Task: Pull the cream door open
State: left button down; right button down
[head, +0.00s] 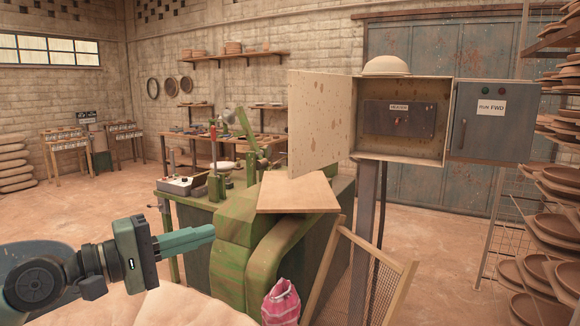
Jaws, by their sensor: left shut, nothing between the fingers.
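The cream door (319,121) belongs to the cream box (448,122) on a grey post. It stands wide open, swung out to the left of the box, with brown specks on its face. Inside the box is a dark panel (380,118) with a small label and a red knob. My left gripper (210,236) is at lower left, its teal fingers shut and empty, pointing right. It is well apart from the door, below and to its left. My right gripper is not in view.
A grey box (492,125) with a handle and a "FWD" label adjoins on the right. A green machine (240,240) with a wooden board (298,192) stands below the door. A framed mesh screen (365,265) leans there. Racks of clay dishes (550,225) stand at right.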

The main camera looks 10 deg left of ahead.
aim_at(318, 128)
jog(key=i, duration=1.1)
